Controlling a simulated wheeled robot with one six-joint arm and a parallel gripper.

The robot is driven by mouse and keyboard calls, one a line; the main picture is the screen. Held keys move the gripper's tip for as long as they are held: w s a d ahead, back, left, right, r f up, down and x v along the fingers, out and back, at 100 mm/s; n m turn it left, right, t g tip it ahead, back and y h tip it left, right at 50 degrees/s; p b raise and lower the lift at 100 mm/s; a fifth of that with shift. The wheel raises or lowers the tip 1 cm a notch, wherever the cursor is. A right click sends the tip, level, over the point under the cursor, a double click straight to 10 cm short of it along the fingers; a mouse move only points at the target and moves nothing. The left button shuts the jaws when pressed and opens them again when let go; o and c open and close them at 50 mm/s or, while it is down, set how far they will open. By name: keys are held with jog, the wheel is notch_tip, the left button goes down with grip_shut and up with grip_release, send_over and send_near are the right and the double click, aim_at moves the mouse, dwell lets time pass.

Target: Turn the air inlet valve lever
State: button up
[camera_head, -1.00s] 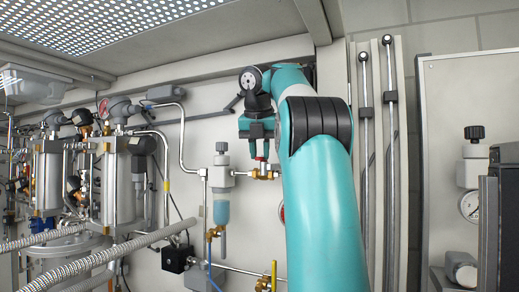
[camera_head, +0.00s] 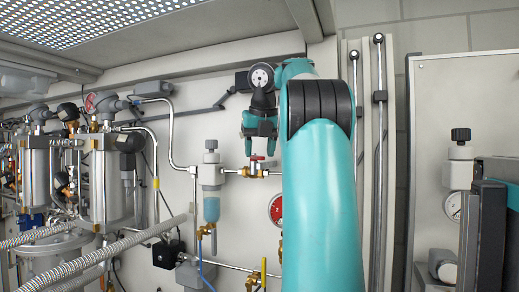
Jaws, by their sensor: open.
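A brass valve (camera_head: 250,172) with a small red lever (camera_head: 257,158) sits on the horizontal pipe, just right of the filter with the blue bowl (camera_head: 211,209). The task does not say which valve is the air inlet; this red-levered one is nearest my gripper. My gripper (camera_head: 260,150) points down from the black wrist, with its fingers just above the red lever. It is open, with nothing seen between the fingers. From this view I cannot tell whether a finger touches the lever.
Yellow handles (camera_head: 263,272) stand below. Pump cylinders (camera_head: 105,180) and corrugated hoses (camera_head: 95,262) fill the left. Vertical rods (camera_head: 380,150) and a grey cabinet (camera_head: 440,110) are at right.

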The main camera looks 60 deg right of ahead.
jog(key=shift+p+v, duration=0.55)
jog(key=shift+v, duration=0.2)
jog(key=shift+a, duration=0.15)
